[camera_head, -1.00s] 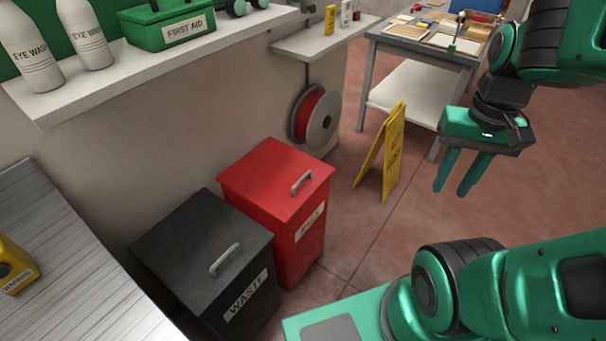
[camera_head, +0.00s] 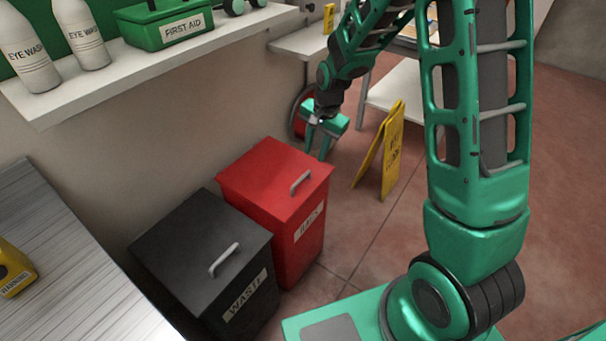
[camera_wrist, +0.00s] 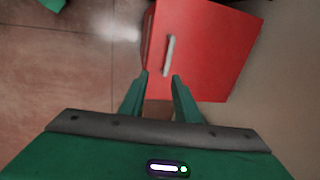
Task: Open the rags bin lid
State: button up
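The red rags bin (camera_head: 298,244) stands against the wall, its red lid (camera_head: 262,180) shut. A pale bar handle (camera_head: 300,182) sits near the lid's front right edge. My gripper (camera_head: 317,155) is behind the bin's far right corner, fingers pointing down, apart from the handle. In the wrist view the two fingers of my gripper (camera_wrist: 160,82) are spread with nothing between them. There the red lid (camera_wrist: 210,45) and its handle (camera_wrist: 169,55) lie just past the fingertips.
A black waste bin (camera_head: 205,255) stands beside the red bin. A yellow floor sign (camera_head: 385,150) stands to the right. A shelf (camera_head: 130,65) with bottles and a first aid box is above. A hose reel (camera_head: 300,120) is partly hidden behind my gripper.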

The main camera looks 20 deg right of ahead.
aim_at(300, 178)
jog(key=w+a+f, duration=0.1)
jog(key=f, duration=0.3)
jog(key=w+a+f, duration=0.1)
jog(key=f, duration=0.3)
jog(key=w+a+f, duration=0.1)
jog(key=f, duration=0.3)
jog(key=shift+w+a+f, duration=0.1)
jog(key=shift+a+f, duration=0.1)
jog(key=shift+f, duration=0.15)
